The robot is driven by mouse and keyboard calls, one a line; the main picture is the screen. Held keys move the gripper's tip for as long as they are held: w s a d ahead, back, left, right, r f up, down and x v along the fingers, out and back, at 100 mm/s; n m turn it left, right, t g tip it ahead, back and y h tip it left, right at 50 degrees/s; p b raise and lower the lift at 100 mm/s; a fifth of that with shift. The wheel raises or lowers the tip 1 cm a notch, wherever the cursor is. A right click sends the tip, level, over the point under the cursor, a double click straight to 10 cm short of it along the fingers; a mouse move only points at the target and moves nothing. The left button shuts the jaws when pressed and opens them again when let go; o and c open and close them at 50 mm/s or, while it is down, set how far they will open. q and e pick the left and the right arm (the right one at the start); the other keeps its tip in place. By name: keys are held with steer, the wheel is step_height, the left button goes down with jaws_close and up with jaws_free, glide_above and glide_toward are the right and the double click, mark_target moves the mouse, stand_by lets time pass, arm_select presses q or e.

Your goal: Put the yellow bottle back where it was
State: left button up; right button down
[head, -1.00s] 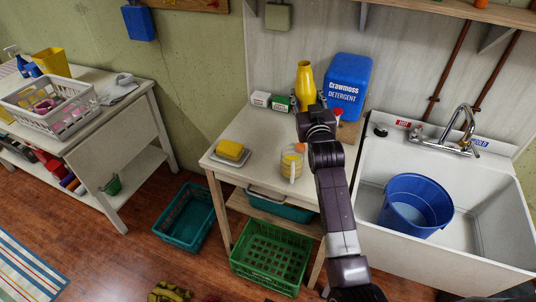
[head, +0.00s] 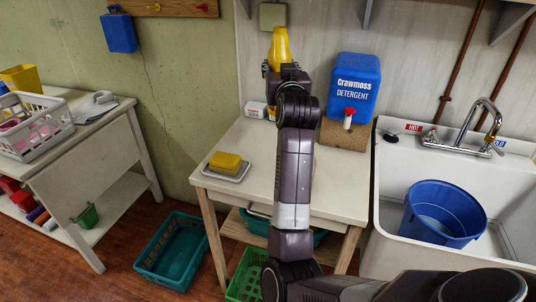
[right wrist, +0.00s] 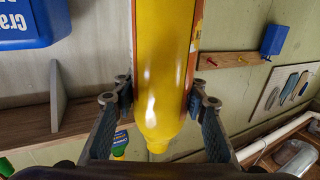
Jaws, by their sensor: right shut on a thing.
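The yellow bottle (head: 280,45) is at the back of the wooden-legged white table (head: 222,138), in front of the wall. My right gripper (head: 283,69) is shut on it, and the arm hides the bottle's lower part in the head view. In the right wrist view the bottle (right wrist: 163,70) lies between the two fingers (right wrist: 165,98), with its narrow end toward the bottom of the picture. The bottle appears raised above the tabletop. My left gripper is not in view.
A blue detergent container (head: 350,84) stands on a brown block (head: 345,136) right of the bottle. A small white box (head: 255,109) is below left. A yellow sponge (head: 225,161) sits on a dish. The sink (head: 389,200) holds a blue bucket (head: 443,213).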

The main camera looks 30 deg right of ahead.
step_height(320, 180, down, 19)
stand_by(0.4)
steer(key=shift+f, duration=0.1)
steer(key=c, duration=1.3)
jaws_free()
steer(key=shift+s+f, duration=0.1)
steer(key=shift+f, duration=0.05)
steer(key=shift+o, duration=0.6)
